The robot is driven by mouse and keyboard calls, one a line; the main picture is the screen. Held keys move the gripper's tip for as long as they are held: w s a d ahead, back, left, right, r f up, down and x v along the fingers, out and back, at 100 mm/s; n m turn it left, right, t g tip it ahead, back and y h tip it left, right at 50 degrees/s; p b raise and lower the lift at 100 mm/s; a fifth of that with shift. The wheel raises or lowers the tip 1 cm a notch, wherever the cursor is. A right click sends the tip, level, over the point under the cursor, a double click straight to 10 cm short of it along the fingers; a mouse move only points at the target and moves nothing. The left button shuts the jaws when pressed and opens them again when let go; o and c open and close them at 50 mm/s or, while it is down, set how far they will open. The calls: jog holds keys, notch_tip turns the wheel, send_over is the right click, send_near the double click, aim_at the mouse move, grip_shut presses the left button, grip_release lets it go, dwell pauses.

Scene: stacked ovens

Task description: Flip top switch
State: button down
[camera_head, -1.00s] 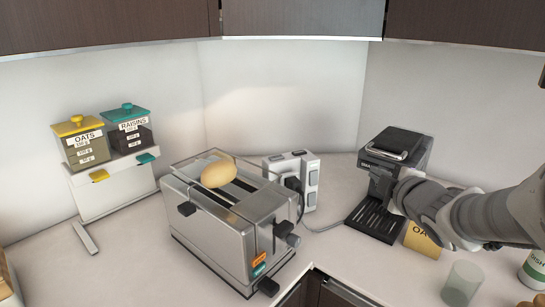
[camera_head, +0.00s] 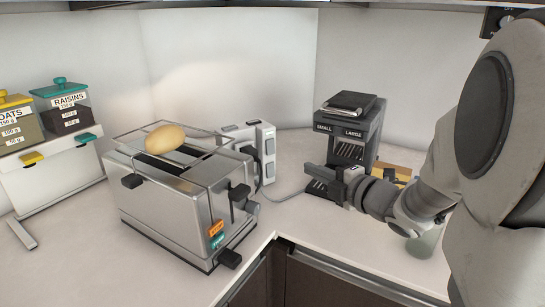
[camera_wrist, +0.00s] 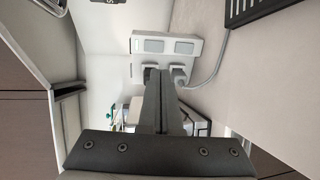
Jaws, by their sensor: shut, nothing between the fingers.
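A white socket box (camera_head: 248,150) stands behind the toaster in the head view, with a grey cable running to its right. In the wrist view the socket box (camera_wrist: 137,46) shows turned on its side, with two plugs and two grey switches. The switch on the picture's left (camera_wrist: 153,45) looks like the upper one; the other (camera_wrist: 184,47) is to its right. How they are set cannot be told. My gripper (camera_head: 312,170) is shut and empty, right of the box and apart from it in the head view. In the wrist view its fingertips (camera_wrist: 158,74) overlap the plugs; contact cannot be told.
A steel toaster (camera_head: 165,195) with a potato-like item (camera_head: 166,138) on its rack stands to the left. A black coffee machine (camera_head: 350,125) stands right of the box, behind my gripper. Jars marked oats (camera_head: 17,125) and raisins (camera_head: 68,105) are far left. A counter corner lies in front.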

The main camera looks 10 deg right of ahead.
aim_at(272, 153)
jog(key=b+x, duration=0.1)
jog(key=x, duration=1.2)
jog(key=shift+w+a+b, duration=0.2)
jog(key=shift+w+b, duration=0.2)
jog(key=shift+f, duration=0.1)
jog(key=shift+w+f+b, duration=0.1)
jog(key=shift+w+b, duration=0.05)
jog(key=shift+b, duration=0.25)
